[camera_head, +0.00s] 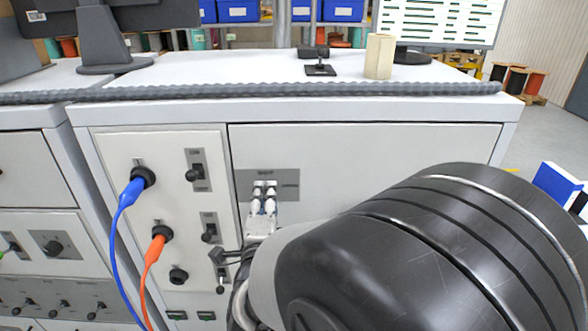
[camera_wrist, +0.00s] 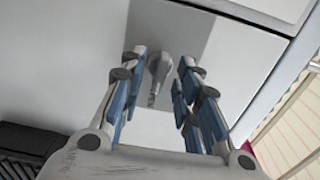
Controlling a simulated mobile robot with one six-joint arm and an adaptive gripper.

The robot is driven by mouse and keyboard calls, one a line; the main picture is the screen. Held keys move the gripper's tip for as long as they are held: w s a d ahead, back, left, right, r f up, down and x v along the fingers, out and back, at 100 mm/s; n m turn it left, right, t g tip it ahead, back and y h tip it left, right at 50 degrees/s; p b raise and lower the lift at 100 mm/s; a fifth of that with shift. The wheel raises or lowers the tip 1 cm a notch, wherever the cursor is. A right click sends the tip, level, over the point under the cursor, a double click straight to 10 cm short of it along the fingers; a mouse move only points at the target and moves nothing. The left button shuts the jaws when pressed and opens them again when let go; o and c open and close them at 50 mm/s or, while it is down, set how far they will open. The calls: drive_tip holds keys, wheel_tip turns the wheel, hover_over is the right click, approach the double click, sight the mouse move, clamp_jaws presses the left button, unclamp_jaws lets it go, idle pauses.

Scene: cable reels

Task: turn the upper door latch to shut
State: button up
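The upper door latch (camera_wrist: 157,76) is a small grey handle on a grey plate (camera_wrist: 190,30) in the wrist view. Its narrow end points down in that picture, slightly left. My gripper (camera_wrist: 163,68) is open, with one blue-padded finger on each side of the latch. A gap shows between the latch and both fingers. In the head view my gripper (camera_head: 263,188) is at the grey plate (camera_head: 290,181) on the pale cabinet door (camera_head: 370,150). The fingers mostly hide the latch there.
Left of the door is a panel (camera_head: 115,165) with switches, a blue cable (camera_head: 122,210) and an orange cable (camera_head: 153,255). A grey ribbed conduit (camera_head: 180,92) runs along the cabinet top. A beige block (camera_head: 379,56) stands on top. My arm hides the door's lower right.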

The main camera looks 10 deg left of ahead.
drive_tip(key=shift+s, duration=0.1)
clamp_jaws()
drive_tip(key=shift+n, duration=0.4)
drive_tip(key=n+b, duration=0.2)
drive_tip(key=shift+n, duration=0.4)
drive_tip(key=n, duration=1.4)
drive_tip(key=shift+r, duration=0.1)
drive_tip(key=shift+n, duration=0.4)
